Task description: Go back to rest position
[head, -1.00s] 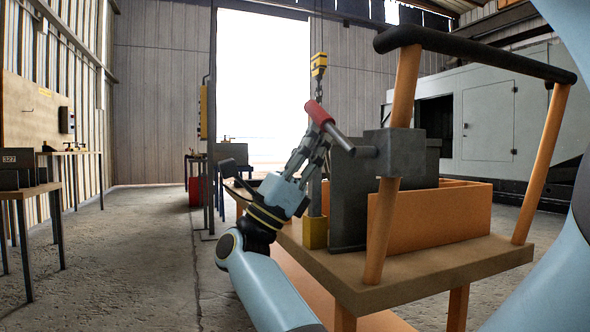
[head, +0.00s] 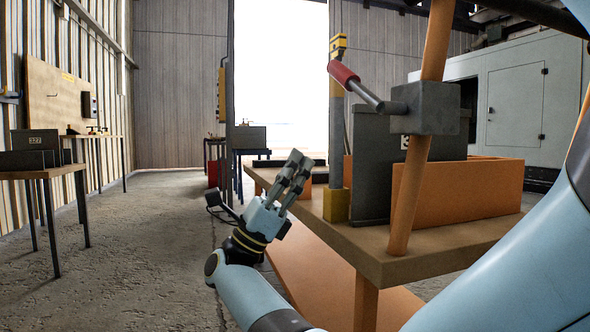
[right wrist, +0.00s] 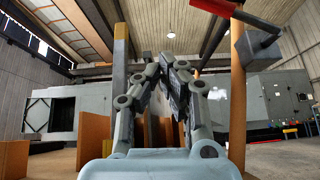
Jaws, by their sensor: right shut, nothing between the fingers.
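My right gripper (head: 298,163) is shut and empty, its fingers pointing up, left of the wooden cart (head: 400,250) in the head view. In the right wrist view its fingertips (right wrist: 168,60) come together with nothing between them. The red handle (head: 343,72) of a lever is above and to the right of the gripper, clear of it. The lever's grey block (head: 425,107) sits on an orange post (head: 408,205). In the right wrist view the red handle (right wrist: 210,6) is at the top edge. My left gripper is not in view.
The cart carries an orange box (head: 470,188), a grey upright plate (head: 371,170) and a yellow-based post (head: 336,205). A table with grey bins (head: 28,160) stands at the left. The floor (head: 150,250) between is open. A large grey cabinet (head: 515,105) is at the back right.

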